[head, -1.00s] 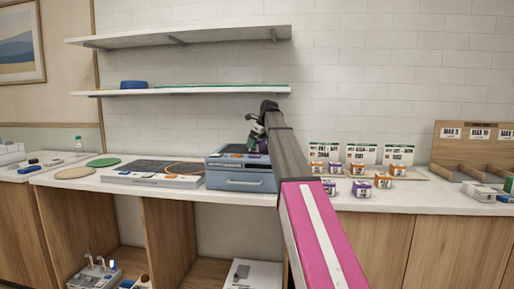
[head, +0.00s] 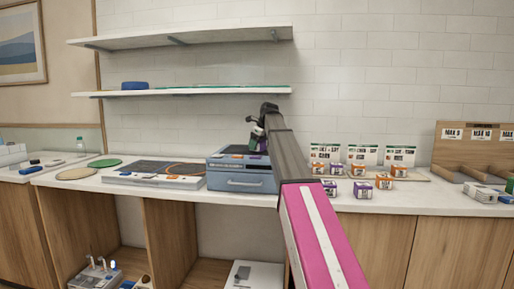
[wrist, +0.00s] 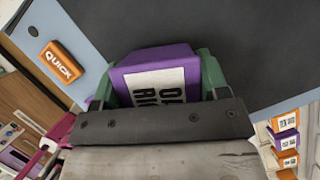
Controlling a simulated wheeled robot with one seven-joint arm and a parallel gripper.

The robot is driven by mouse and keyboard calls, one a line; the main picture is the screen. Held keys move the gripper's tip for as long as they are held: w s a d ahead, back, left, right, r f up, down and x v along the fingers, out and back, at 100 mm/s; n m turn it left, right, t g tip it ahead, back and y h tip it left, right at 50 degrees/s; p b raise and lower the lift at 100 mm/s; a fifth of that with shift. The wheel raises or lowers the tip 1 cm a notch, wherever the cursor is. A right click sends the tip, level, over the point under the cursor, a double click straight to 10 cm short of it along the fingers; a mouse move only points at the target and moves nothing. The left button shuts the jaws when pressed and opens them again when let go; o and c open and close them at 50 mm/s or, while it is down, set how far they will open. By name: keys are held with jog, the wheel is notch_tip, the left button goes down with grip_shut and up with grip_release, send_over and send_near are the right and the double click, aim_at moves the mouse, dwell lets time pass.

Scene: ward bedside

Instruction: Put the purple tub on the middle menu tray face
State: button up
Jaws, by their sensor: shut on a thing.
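The purple tub (wrist: 158,54) has a white label with dark letters. It sits between the green fingers of my gripper (wrist: 157,80), which is shut on it. In the head view my gripper (head: 257,140) is over the right part of the blue case (head: 240,183), partly hidden by my arm. In the wrist view a dark flat surface lies behind the tub; I cannot tell the gap. Three upright menu cards stand on the counter to the right: left (head: 325,151), middle (head: 362,154) and right (head: 402,155). I cannot tell which surface is the middle tray face.
Several orange and purple tubs stand before the cards, including a purple one (head: 361,189) and an orange one (head: 384,181). An orange QUICK block (wrist: 62,62) lies on the case edge. A wooden rack (head: 470,160) stands at right. A shelf (head: 180,90) hangs above.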

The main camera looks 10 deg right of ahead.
jog(key=r, duration=0.2)
jog(key=a+r, duration=0.1)
jog(key=r, duration=0.1)
jog(key=shift+s, duration=0.3)
jog(key=s+a+r, duration=0.5)
jog(key=a+r, duration=0.1)
jog(key=a, duration=0.2)
jog(key=shift+s+a+r, duration=0.15)
jog(key=shift+a, duration=0.25)
